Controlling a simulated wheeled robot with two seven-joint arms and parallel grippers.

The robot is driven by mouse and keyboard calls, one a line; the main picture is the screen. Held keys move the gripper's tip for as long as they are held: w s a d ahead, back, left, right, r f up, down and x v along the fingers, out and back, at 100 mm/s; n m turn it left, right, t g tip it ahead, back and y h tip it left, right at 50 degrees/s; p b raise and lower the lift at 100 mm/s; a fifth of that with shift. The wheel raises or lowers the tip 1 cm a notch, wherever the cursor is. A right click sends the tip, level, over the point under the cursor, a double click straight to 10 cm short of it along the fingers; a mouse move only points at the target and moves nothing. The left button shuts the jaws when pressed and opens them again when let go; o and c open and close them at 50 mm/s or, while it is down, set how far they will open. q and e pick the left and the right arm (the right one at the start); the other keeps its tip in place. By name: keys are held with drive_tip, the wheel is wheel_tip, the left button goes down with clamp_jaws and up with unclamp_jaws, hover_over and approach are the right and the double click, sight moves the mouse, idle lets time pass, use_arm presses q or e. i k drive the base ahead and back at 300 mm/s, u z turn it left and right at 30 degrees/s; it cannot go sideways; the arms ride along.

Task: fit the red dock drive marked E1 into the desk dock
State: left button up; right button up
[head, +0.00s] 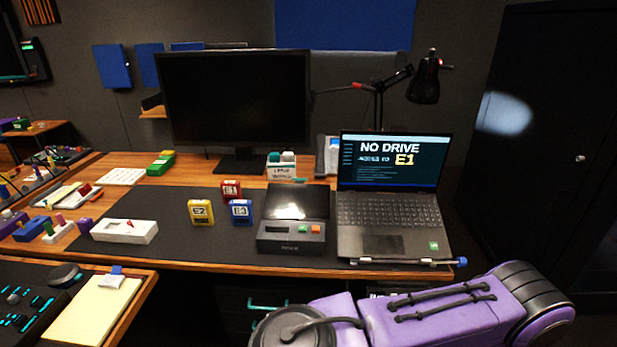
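The red dock drive (231,189) stands on the dark desk mat, behind and between the yellow drive marked E2 (201,212) and the blue drive marked E3 (241,212). Its lower part is partly hidden by them, and its marking is too small to read surely. The desk dock (291,239) looks to be the black box right of the drives, with a green and an orange button on its front. Neither of my grippers shows in the head view.
The laptop (388,210) right of the dock reads "NO DRIVE" and "E1". A monitor (235,95) stands behind the drives. A white box (124,231) lies on the left of the mat (165,205). My purple arm crosses the lower right, below the desk edge.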

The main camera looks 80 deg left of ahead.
sight(273, 237)
drive_tip(key=z, duration=0.05)
drive_tip(key=k, duration=0.5)
drive_tip(key=u, duration=2.25)
